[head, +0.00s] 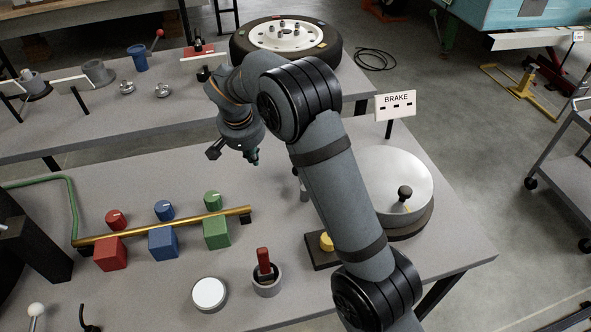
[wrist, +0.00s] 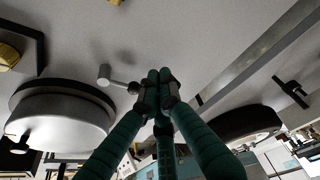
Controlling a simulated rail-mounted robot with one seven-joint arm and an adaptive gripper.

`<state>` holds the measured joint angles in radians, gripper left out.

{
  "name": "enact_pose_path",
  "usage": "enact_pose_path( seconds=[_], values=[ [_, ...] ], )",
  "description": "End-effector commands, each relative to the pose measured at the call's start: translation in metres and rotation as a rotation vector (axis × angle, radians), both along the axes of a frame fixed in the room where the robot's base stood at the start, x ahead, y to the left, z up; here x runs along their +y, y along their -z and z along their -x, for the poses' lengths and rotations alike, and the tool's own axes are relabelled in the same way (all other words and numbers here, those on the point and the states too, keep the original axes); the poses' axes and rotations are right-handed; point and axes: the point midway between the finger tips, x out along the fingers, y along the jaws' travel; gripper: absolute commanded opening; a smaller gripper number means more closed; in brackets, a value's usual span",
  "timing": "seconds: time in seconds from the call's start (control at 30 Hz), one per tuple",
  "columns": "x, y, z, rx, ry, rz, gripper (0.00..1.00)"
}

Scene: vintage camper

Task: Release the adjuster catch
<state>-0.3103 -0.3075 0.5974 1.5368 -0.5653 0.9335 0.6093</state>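In the head view a grey post (head: 303,188) is mostly hidden behind my arm. The silver brake drum (head: 375,172) has a black-knobbed lever (head: 405,193).
A BRAKE sign (head: 396,104) stands behind the drum. A yellow knob (head: 326,241) on a dark block is partly behind my arm. A brass pipe (head: 165,227) with coloured blocks and knobs lies at left. A wheel (head: 285,38) lies on the far bench. The bench below my gripper is clear.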

Motion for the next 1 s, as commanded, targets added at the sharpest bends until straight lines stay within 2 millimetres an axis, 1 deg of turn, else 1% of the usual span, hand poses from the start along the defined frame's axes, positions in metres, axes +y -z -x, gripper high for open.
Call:
enact_pose_path(
  seconds=[0.03,0.1,0.23,0.3,0.4,0.53,0.83,0.93,1.0],
  values=[
    [-0.003,-0.009,-0.004,-0.013,0.088,-0.007,0.00],
    [-0.014,-0.014,-0.002,-0.015,0.229,-0.010,0.00],
    [-0.033,-0.012,0.013,0.005,0.473,-0.006,0.00],
    [-0.036,-0.012,0.020,0.012,0.570,-0.017,0.00],
    [-0.038,-0.011,0.023,0.010,0.648,-0.033,0.00],
    [-0.037,-0.011,0.023,0.005,0.681,-0.043,0.00],
    [-0.037,-0.010,0.023,0.005,0.681,-0.044,0.00],
    [-0.038,-0.006,0.022,0.005,0.681,-0.043,0.00],
    [-0.040,0.000,0.021,0.007,0.680,-0.041,0.00]
  ],
)
